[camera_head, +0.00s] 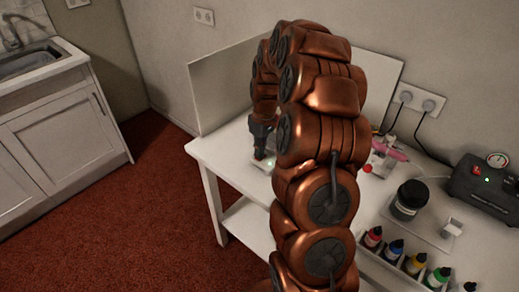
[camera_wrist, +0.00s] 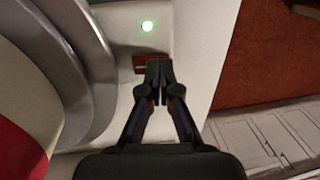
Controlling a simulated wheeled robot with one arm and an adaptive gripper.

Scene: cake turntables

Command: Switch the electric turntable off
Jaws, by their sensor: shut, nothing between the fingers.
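The electric turntable shows in the wrist view as grey curved rings (camera_wrist: 95,75) on the left, beside a pale housing. A green light (camera_wrist: 148,25) glows on the housing. A dark red switch (camera_wrist: 139,62) sits below the light, partly hidden by my fingertips. My gripper (camera_wrist: 159,65) is shut and empty, its tips over or right at the switch; I cannot tell whether they touch. In the head view my gripper (camera_head: 262,150) points down at the table's left end, near the green light (camera_head: 270,162). My arm hides most of the turntable there.
The white table (camera_head: 215,160) has a low panel behind it. To the right stand a black jar (camera_head: 409,199), several colour bottles (camera_head: 390,251) and a black compressor-like box (camera_head: 485,184) with a gauge. Red carpet (camera_head: 120,215) lies open at the left.

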